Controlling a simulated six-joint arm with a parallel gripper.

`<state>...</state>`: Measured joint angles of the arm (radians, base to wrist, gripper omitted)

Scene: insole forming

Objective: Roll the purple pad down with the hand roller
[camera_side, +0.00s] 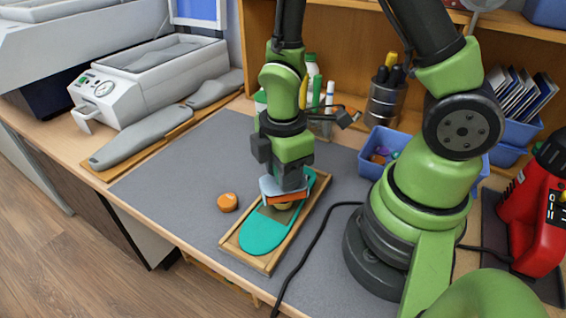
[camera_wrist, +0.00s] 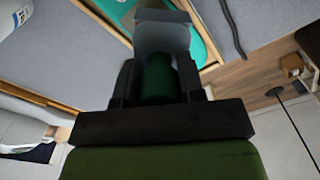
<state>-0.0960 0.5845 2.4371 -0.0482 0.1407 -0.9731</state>
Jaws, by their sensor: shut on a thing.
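My gripper (camera_side: 290,180) points down over the wooden tray (camera_side: 230,243) and is shut on the hand roller. In the wrist view the roller's dark green handle (camera_wrist: 159,82) sits between my fingers, with a pale grey-blue part beyond it. In the side view the roller's grey-blue and orange lower part (camera_side: 284,191) is over the middle of the teal insole (camera_side: 263,233). The insole lies in the tray. A small tan patch shows just under the roller; whether they touch is unclear. I see no purple pad on the insole; the roller and gripper hide its middle.
An orange round piece (camera_side: 228,202) lies on the grey mat (camera_side: 180,180), left of the tray. A blue bin (camera_side: 371,167) with small coloured pieces stands behind right. A black cable runs right of the tray. Grey insole forms (camera_side: 135,140) lie at left; the mat's front left is clear.

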